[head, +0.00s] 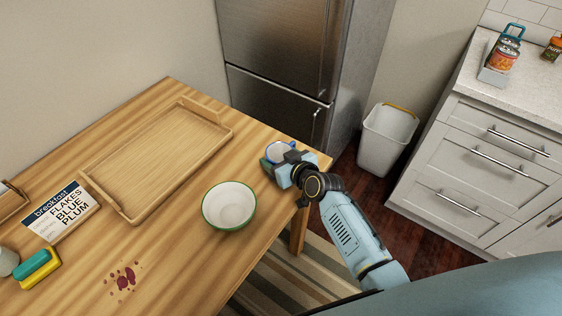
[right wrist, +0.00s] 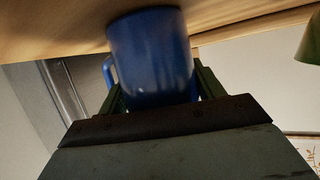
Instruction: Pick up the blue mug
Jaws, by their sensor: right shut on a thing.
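The blue mug (head: 281,149) is at the far right corner of the wooden table, mostly hidden behind my right gripper (head: 277,164). Its white inside and blue rim show in the head view. In the right wrist view the blue mug (right wrist: 152,58) sits between the two dark fingers of my right gripper (right wrist: 158,98), with its handle to the left. The right gripper is shut on the mug. I cannot tell whether the mug touches the table. My left gripper is not in view.
A green-rimmed bowl (head: 229,205) stands left of my right gripper. A wooden tray (head: 130,212), a breakfast sign (head: 62,212), a sponge (head: 40,272) and a dark red stain (head: 124,279) are on the table (head: 185,262). A bin (head: 385,140) stands beyond its right end.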

